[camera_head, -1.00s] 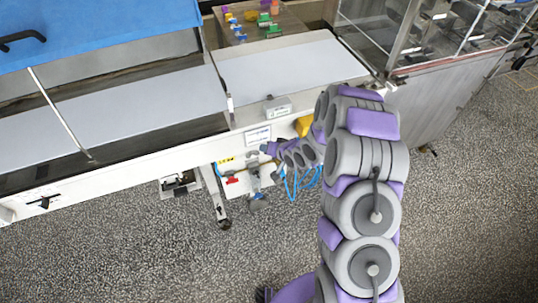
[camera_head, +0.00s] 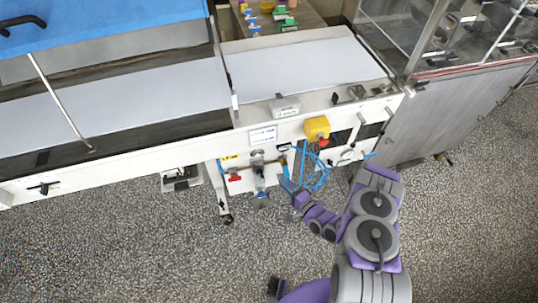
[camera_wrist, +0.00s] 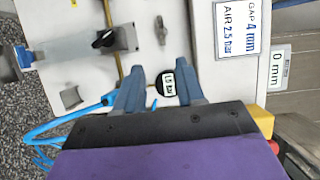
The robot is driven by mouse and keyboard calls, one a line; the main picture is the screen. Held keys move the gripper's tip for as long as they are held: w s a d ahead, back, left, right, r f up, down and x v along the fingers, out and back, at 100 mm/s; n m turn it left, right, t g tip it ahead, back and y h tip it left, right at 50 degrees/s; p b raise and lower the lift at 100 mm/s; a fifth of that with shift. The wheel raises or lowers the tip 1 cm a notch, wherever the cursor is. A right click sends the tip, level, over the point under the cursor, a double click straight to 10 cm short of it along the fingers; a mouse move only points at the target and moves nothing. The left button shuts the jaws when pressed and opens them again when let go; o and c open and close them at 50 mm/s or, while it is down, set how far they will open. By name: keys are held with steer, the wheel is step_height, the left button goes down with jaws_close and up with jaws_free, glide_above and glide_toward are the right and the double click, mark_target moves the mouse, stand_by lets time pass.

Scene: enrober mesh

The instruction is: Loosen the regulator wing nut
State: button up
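A small dark part (camera_wrist: 103,40) with a wing-like shape, likely the regulator wing nut, sits by a grey cylindrical block in the upper left of the wrist view. The regulator assembly (camera_head: 258,168) hangs on the machine's front panel in the head view; its wing nut is too small to make out there. My gripper (camera_wrist: 162,88) is open, its two fingers apart. A black round label or gauge face reading 1.5 bar (camera_wrist: 168,84) shows between the fingers; whether they touch it cannot be told. In the head view my gripper (camera_head: 287,185) is right of the regulator.
Blue hoses (camera_head: 316,172) loop close to my gripper. A yellow box with a red button (camera_head: 317,128) is above right. A red valve handle (camera_head: 235,178) is left of the regulator. A sign (camera_wrist: 237,35) reads GAP 4 mm, AIR 2.5 bar. The floor in front is free.

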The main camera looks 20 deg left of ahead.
mark_target(257, 152)
steer(key=b+x, duration=0.5)
steer(key=x, duration=1.2)
steer(key=shift+r, duration=0.1)
steer(key=shift+c, duration=0.3)
steer(key=shift+s+d, duration=0.1)
jaws_close()
